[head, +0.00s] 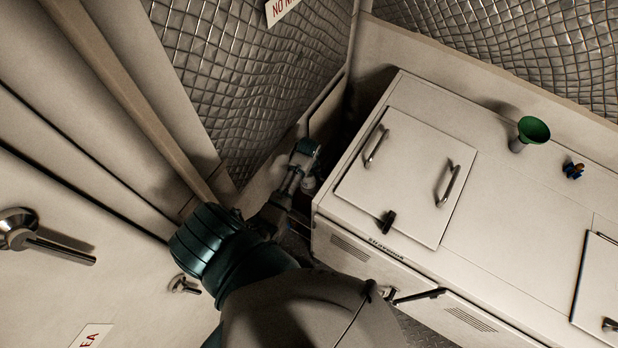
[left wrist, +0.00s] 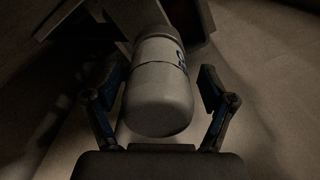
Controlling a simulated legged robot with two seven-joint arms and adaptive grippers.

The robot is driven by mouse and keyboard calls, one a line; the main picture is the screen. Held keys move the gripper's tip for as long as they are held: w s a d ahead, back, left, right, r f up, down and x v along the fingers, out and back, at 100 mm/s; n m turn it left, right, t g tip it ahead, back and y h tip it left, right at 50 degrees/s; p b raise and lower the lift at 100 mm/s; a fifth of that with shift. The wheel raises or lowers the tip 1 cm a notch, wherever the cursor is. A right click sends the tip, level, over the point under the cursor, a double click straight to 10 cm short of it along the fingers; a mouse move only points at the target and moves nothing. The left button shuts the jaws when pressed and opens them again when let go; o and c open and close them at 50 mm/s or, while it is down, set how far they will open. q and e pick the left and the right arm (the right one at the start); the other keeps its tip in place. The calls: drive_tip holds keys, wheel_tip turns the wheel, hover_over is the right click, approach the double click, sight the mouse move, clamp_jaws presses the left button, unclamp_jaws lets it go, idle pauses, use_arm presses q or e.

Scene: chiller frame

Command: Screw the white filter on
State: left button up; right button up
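The white filter (left wrist: 158,100) shows in the left wrist view as a pale cylinder with a rounded near end and dark printing on its side. Its far end meets a darker fitting (left wrist: 152,31). My left gripper (left wrist: 161,77) is open, with one finger on each side of the filter. Gaps show between the fingers and the filter. In the head view my left arm reaches down into the dark gap left of the white cabinet, where I cannot clearly make out the filter. My right gripper is in neither view.
The white cabinet (head: 515,235) with a handled lid (head: 405,175) stands right of the gap. A green funnel (head: 534,129) sits on it. A quilted metal wall (head: 255,75) lies behind, and a white panel with a lever handle (head: 45,243) is at left. The gap is narrow.

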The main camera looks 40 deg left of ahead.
use_arm(q)
drive_tip(key=c, duration=1.1)
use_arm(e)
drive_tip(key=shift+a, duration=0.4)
